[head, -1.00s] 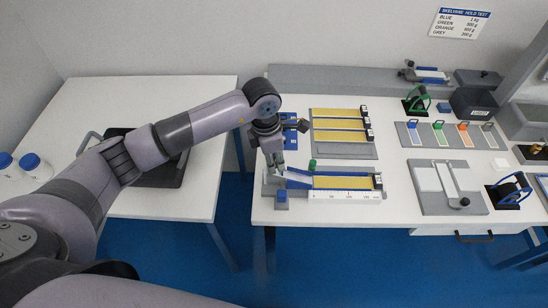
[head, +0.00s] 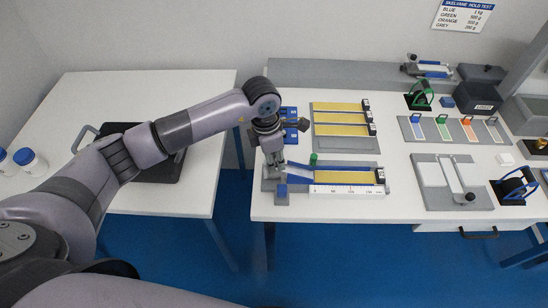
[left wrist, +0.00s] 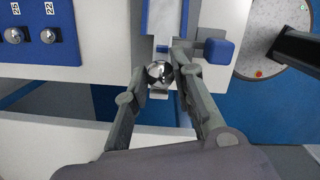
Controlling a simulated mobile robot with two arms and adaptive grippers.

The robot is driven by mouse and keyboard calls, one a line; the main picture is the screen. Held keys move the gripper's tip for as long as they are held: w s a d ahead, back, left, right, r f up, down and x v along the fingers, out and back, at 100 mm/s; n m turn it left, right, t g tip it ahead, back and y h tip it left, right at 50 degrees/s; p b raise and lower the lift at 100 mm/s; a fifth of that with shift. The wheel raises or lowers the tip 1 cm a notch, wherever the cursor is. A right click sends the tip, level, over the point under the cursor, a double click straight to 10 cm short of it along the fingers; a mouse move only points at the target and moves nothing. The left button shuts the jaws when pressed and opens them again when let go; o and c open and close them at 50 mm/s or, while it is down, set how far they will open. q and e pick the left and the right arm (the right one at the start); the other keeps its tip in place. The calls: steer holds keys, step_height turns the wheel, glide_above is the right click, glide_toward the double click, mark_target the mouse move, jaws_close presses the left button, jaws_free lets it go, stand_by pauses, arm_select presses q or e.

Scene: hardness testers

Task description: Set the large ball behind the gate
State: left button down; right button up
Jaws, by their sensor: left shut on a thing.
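My left gripper (head: 273,168) is at the left end of the ramp track on the right-hand table. In the left wrist view my left gripper (left wrist: 160,80) is shut on a shiny steel ball (left wrist: 160,71), one finger on each side. The ball is at the near end of the ramp's grey channel (left wrist: 165,18), over or on a small pale piece; I cannot tell whether it touches. A grey bracket with a blue knob (left wrist: 218,50) is beside the channel, probably the gate; it shows in the head view too (head: 282,190). My right gripper is not in view.
A blue ball holder (left wrist: 40,62) marked 25 and 22, with steel balls, is left of the ramp. A green-topped piece (head: 313,158) stands behind the yellow track (head: 345,176). Yellow-strip trays (head: 340,130) lie farther back. A gap separates the two tables.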

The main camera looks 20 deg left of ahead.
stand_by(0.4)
arm_select(q)
steer(key=c, duration=1.3)
jaws_free()
steer(key=shift+r, duration=0.1)
steer(key=r, duration=0.8)
steer(key=a+r, duration=0.1)
steer(key=r, duration=0.2)
steer(key=shift+s+a+r, duration=0.1)
steer(key=shift+s+r, duration=0.3)
